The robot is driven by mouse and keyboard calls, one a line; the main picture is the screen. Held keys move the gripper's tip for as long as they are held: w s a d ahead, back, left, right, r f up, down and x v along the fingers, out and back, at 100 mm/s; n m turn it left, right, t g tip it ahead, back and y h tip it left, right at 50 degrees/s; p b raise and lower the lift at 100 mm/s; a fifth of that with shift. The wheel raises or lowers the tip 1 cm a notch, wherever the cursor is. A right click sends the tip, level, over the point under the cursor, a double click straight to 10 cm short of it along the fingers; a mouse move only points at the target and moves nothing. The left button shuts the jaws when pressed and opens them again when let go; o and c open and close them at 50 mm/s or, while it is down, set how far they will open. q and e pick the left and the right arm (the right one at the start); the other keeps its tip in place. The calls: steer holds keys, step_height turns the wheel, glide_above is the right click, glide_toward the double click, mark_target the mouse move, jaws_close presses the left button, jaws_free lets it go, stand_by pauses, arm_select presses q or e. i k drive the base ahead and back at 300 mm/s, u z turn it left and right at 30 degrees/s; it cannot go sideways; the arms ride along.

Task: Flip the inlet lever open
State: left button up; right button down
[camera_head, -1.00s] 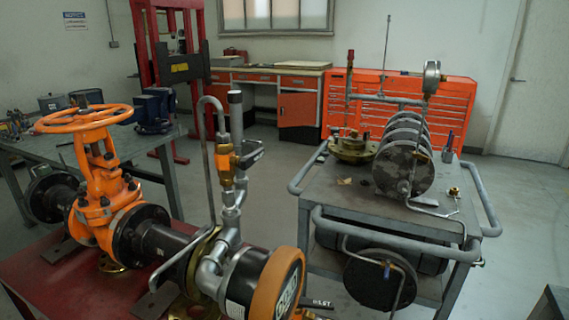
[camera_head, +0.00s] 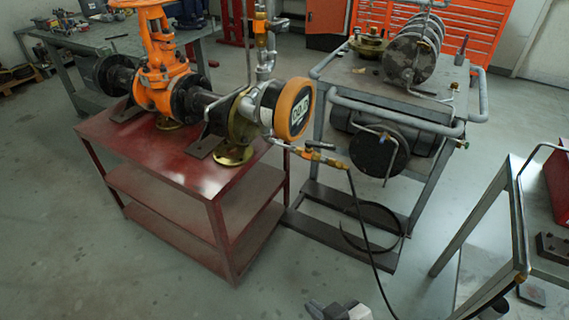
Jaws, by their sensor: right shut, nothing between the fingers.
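An orange gate valve (camera_head: 160,75) stands in a dark flanged pipe on a red steel table. At the pipe's right end is an orange-rimmed round gauge (camera_head: 293,108). Below and right of it, a small brass and orange inlet fitting (camera_head: 318,157) joins a thin pipe to a black hose. A small lever (camera_head: 322,146) seems to sit on this fitting, but its position is too small to tell. My right gripper (camera_head: 338,309) shows at the bottom edge, partly cut off, shut and empty. It is well below and apart from the fitting. My left gripper is out of view.
The black hose (camera_head: 358,215) hangs from the fitting and loops to the floor. A grey cart (camera_head: 440,105) with flanged pipe parts stands to the right of the red table (camera_head: 195,165). Another bench (camera_head: 500,215) stands at the right. The floor in front is clear.

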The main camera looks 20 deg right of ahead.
mark_target(308, 143)
steer(key=z, duration=1.1)
steer(key=i, duration=0.9)
steer(key=u, duration=0.6)
steer(key=i, duration=0.8)
steer(key=u, duration=0.05)
